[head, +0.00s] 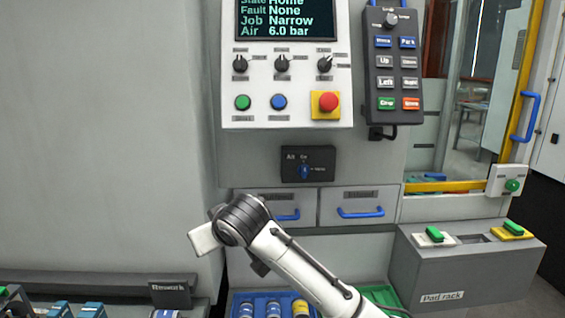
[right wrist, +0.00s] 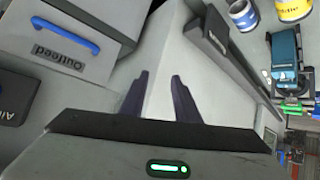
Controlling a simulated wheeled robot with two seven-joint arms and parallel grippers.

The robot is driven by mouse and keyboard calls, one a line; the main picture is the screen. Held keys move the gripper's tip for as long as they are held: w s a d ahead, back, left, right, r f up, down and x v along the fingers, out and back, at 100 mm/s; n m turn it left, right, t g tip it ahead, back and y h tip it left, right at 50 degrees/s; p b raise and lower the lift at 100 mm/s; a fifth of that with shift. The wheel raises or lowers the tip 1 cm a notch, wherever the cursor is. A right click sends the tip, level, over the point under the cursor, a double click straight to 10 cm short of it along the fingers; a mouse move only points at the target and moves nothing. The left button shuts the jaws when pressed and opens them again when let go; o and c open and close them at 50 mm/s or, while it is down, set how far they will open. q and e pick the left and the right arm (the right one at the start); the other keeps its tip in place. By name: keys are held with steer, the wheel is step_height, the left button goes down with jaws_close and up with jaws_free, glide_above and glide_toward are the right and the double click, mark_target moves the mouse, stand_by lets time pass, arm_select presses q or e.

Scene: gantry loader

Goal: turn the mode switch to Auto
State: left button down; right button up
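The white control panel (head: 290,105) fills the upper middle of the head view. It has three black rotary knobs in a row: left (head: 240,64), middle (head: 281,63) and right (head: 325,64). Their small labels are too blurred to read, so I cannot tell which is the mode switch or its setting. The pendant beside the panel also has a knob (head: 390,18) at its top. My right gripper (right wrist: 158,95) is open and empty in the right wrist view. In the head view my right arm is bent below the panel, away from the knobs. My left gripper is not in view.
A black air box (head: 308,163) with a blue knob sits under the panel, above two drawers with blue handles (head: 360,212). A red stop button (head: 328,101) is below the right knob. The pendant (head: 394,70) hangs close right. The space before the panel is clear.

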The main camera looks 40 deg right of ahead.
steer(key=d+r+m+h, duration=0.1)
steer(key=d+r, duration=0.1)
steer(key=r, duration=0.5)
steer(key=d+r+m+h, duration=0.1)
steer(key=d+r, duration=0.1)
steer(key=r, duration=0.6)
steer(key=d+r+m+t+h+p, duration=0.1)
steer(key=d+r, duration=0.1)
steer(key=r, duration=0.5)
steer(key=shift+w+d+r, duration=0.15)
steer(key=shift+d+r, duration=0.15)
steer(key=shift+r, duration=0.05)
steer(key=m+h+p, duration=0.2)
steer(key=m+h, duration=0.1)
steer(key=m, duration=0.1)
glide_toward(282, 54)
steer(key=shift+m, duration=0.3)
steer(key=p+x, duration=0.2)
steer(key=x, duration=0.6)
steer(key=shift+w+d, duration=0.1)
jaws_close()
